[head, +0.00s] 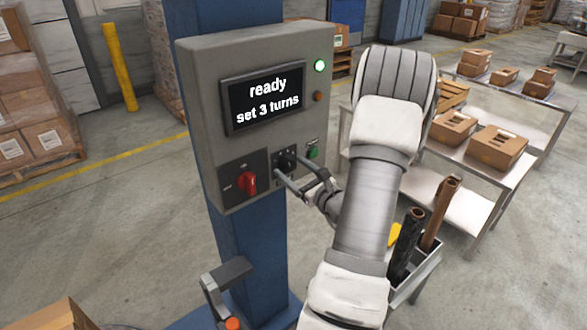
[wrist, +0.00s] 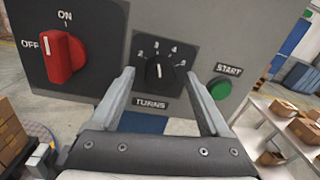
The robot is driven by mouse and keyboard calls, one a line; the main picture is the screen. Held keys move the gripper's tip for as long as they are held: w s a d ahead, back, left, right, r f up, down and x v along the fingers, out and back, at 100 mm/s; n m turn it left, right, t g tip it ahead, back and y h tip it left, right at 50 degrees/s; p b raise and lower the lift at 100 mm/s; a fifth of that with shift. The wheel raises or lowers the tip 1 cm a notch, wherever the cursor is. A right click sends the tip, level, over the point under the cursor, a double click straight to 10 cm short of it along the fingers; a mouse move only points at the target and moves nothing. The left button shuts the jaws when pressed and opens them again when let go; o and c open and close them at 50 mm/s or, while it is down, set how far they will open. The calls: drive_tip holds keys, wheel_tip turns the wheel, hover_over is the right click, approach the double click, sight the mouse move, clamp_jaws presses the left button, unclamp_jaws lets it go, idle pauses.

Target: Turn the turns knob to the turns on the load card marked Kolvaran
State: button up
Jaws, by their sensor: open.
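The turns knob (wrist: 160,72) is black with a white pointer, on a dark plate labelled TURNS with numbers around it. Its pointer stands about upright, near the 3. The knob also shows in the head view (head: 287,161), on the grey control box (head: 200,75). The screen (head: 264,101) reads "ready, set 3 turns". My gripper (wrist: 160,82) is open, one finger on each side of the knob. I cannot tell whether the fingers touch the plate; they appear apart from the knob. No load card marked Kolvaran is visible in either view.
A red ON/OFF switch (wrist: 62,57) is left of the knob, turned to ON. A green START button (wrist: 219,88) is close to the right finger. A green lamp (head: 320,66) is lit. A table with cartons (head: 498,147) stands at right.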

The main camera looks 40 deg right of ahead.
drive_tip(key=shift+c, duration=0.3)
clamp_jaws()
drive_tip(key=shift+m, duration=0.3)
drive_tip(key=m+p, duration=0.2)
drive_tip(key=m, duration=0.1)
drive_tip(key=shift+r, duration=0.15)
drive_tip(key=shift+m+p, duration=0.95)
drive_tip(key=shift+m, duration=1.05)
drive_tip(key=shift+o, duration=0.3)
unclamp_jaws()
